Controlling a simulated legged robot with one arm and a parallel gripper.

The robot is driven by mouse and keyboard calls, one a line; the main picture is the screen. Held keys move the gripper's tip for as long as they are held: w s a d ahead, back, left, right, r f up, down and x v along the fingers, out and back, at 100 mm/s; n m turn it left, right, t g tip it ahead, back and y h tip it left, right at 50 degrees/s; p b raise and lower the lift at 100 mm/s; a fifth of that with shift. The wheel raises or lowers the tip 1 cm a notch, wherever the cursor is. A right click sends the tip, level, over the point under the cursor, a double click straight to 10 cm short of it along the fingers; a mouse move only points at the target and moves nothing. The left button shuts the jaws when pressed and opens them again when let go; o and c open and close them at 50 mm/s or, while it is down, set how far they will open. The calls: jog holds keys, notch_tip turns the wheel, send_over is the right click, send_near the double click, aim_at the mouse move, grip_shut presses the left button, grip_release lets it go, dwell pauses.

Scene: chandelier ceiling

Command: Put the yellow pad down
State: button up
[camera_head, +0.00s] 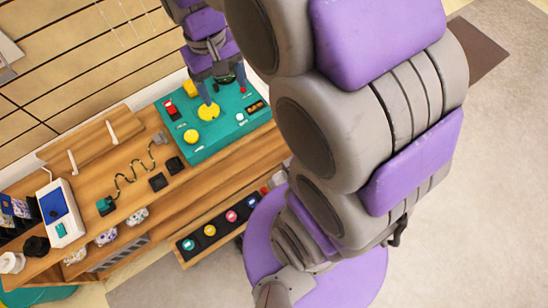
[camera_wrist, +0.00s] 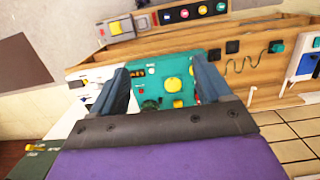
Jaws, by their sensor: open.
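A teal panel (camera_head: 225,137) lies on the wooden bench and carries two round yellow pieces. One yellow disc (camera_head: 208,112) is beside the left fingertip of my gripper (camera_head: 223,95) in the head view. The other yellow piece (camera_head: 191,136) is nearer the panel's front-left part. I cannot tell which one is the yellow pad. The wrist view shows a larger yellow disc (camera_wrist: 173,85) between the fingers and a smaller yellow piece (camera_wrist: 178,103) below it. My gripper is open, its fingers wide apart above the panel. Whether a finger touches the panel is unclear.
A red switch (camera_head: 171,109) and small dark parts sit on the panel. A wavy wire (camera_head: 133,177), black squares (camera_head: 174,165) and a white-and-blue device (camera_head: 61,212) lie left along the bench. A strip with several coloured buttons (camera_head: 218,228) is in front.

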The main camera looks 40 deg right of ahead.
jog(key=s+f, duration=0.3)
jog(key=s, duration=1.6)
jog(key=shift+s+a+f, duration=0.2)
jog(key=shift+a, duration=0.1)
jog(key=shift+w, duration=0.1)
jog(key=w+a+n+t+y+p, duration=0.2)
jog(key=w+a+p, duration=0.2)
jog(key=w, duration=1.3)
jog(key=m+t+h+p, duration=0.2)
jog(key=t+p, duration=0.3)
send_over(190, 86)
jog(key=s, duration=0.3)
jog(key=f, duration=3.1)
jog(key=shift+s+d+f, duration=0.15)
jog(key=shift+d+f, duration=0.05)
jog(key=shift+f, duration=0.05)
jog(key=shift+w+a+x, duration=0.1)
jog(key=shift+a+x, duration=0.05)
jog(key=shift+x, duration=1.6)
jog(key=shift+w+a+x, duration=0.15)
jog(key=shift+x, duration=1.65)
jog(key=shift+r, duration=0.2)
